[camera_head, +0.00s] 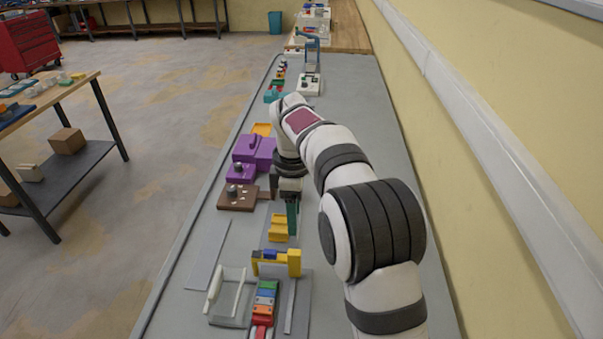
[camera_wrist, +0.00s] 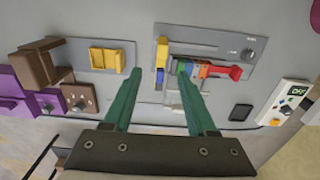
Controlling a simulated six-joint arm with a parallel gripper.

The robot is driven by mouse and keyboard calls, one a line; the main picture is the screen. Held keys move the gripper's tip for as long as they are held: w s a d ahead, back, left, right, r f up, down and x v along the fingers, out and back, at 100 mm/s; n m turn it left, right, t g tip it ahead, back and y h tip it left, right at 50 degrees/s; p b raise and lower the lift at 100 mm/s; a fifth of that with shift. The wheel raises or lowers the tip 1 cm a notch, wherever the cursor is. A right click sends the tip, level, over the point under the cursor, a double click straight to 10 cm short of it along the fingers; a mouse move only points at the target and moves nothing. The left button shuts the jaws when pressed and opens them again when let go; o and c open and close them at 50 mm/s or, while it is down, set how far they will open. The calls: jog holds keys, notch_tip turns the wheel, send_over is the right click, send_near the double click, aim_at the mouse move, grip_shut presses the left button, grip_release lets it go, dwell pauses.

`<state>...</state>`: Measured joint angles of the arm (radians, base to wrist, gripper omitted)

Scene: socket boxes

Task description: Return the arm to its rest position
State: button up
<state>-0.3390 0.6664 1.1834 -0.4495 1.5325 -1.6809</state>
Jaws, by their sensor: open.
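My gripper (camera_wrist: 155,105) is open, its two green fingers spread apart with nothing between them in the wrist view. In the head view my gripper (camera_head: 291,215) hangs over the bench near the yellow block, and one green finger shows. My white and grey arm reaches along the right side of the grey bench (camera_head: 345,95). In the wrist view the fingers point toward the bench between the yellow block and the row of coloured blocks; they appear above the surface.
A yellow block (camera_head: 278,228), brown box (camera_head: 238,197), purple boxes (camera_head: 252,150) and a yellow clamp-like fixture (camera_head: 277,262) stand on the bench. A row of coloured blocks (camera_head: 265,298) lies at the front. A yellow wall (camera_head: 480,170) runs along the right.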

jog(key=s+d+r+m, duration=0.5)
jog(key=s+d+m, duration=0.2)
jog(key=s, duration=0.2)
jog(key=s+d+f+m+y, duration=0.1)
jog(key=s+d+m, duration=0.2)
jog(key=s+m, duration=0.5)
jog(key=s+d+f+m, duration=0.2)
jog(key=s+m, duration=0.6)
jog(key=s, duration=0.8)
jog(key=shift+d+f+m+y, duration=0.3)
jog(key=shift+d+y, duration=0.1)
